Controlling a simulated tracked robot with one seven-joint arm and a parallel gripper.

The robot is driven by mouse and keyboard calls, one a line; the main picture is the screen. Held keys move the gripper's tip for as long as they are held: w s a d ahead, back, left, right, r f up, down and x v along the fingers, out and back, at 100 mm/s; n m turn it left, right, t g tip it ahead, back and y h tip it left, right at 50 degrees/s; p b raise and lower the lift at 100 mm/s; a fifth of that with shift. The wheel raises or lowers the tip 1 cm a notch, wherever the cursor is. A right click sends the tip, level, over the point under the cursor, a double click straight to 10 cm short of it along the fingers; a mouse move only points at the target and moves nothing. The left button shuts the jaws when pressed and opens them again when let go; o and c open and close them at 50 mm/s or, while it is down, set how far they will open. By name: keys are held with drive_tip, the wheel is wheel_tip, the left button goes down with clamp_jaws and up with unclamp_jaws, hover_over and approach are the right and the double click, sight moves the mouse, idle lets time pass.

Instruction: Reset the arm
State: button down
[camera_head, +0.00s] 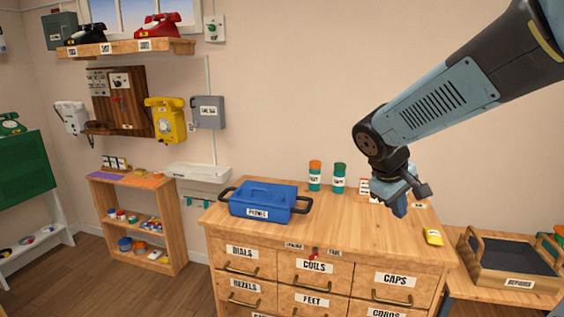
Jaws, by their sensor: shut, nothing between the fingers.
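My arm (440,100) reaches in from the upper right, raised over the right part of the wooden drawer cabinet. My gripper (400,208) points down above the cabinet top (345,225). It is shut and nothing shows in it. It appears to be above the top and apart from it, though the exact height is hard to tell.
A blue lidded box (263,200) stands on the cabinet's left side, with two jars (315,176) behind it. A small yellow item (433,237) lies right of my gripper. A wooden tray (508,262) stands at right. Phones, including a yellow one (166,120), hang at left.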

drive_tip(key=s+a+r+m+t+y, duration=0.1)
drive_tip(key=s+r+m+y, duration=0.1)
drive_tip(key=s, duration=0.4)
drive_tip(key=s+a+r+m+t+y, duration=0.1)
drive_tip(key=s+r+m+y, duration=0.1)
drive_tip(key=s, duration=0.5)
drive_tip(key=shift+s+a+r+m+t+y, duration=0.35)
drive_tip(key=shift+r+m, duration=0.35)
drive_tip(key=shift+r, duration=0.25)
drive_tip(key=c, duration=1.8)
unclamp_jaws()
